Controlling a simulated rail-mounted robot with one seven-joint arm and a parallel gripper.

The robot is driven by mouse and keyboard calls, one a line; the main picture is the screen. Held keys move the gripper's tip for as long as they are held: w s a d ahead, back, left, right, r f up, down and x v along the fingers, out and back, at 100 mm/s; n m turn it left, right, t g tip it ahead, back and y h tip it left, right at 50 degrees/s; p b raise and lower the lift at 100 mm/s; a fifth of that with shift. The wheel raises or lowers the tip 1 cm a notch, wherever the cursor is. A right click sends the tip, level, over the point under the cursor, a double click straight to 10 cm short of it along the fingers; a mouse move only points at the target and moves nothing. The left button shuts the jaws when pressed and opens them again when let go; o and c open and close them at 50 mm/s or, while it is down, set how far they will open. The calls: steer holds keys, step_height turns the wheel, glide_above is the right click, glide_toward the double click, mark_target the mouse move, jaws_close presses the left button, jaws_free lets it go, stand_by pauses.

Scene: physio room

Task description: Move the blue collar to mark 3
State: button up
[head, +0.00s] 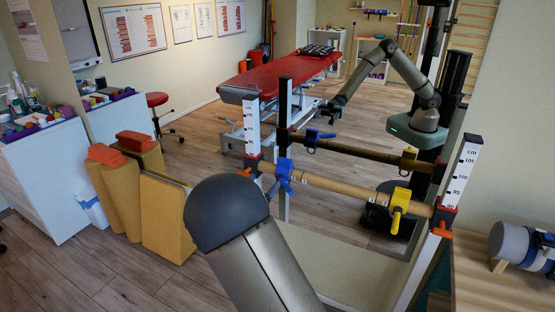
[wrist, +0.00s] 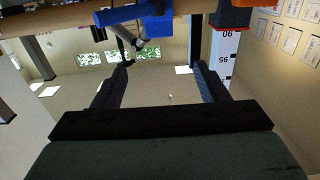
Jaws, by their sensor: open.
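The blue collar (head: 284,167) sits around the near wooden rail (head: 335,188), close to the left scale post (head: 253,130). Small white labels mark this rail, but their numbers are too small to read. A yellow collar (head: 399,202) sits toward the rail's right end. In the wrist view, which looks upside down, the blue collar (wrist: 152,20) is at the top, just beyond the fingertips. My gripper (wrist: 160,65) is open, with nothing between its fingers. In the head view my gripper does not show; the rounded joint of my arm fills the lower middle.
A second rail (head: 355,151) with blue and yellow fittings runs behind. The right scale post (head: 462,175) has an orange lever (head: 442,231). Tan foam blocks (head: 168,215) stand at left, a red couch (head: 280,77) behind, a wooden bench (head: 500,285) at right.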

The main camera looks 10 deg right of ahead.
mark_target(284, 161)
steer(key=p+x, duration=0.1)
steer(key=x, duration=1.5)
steer(key=shift+p, duration=0.35)
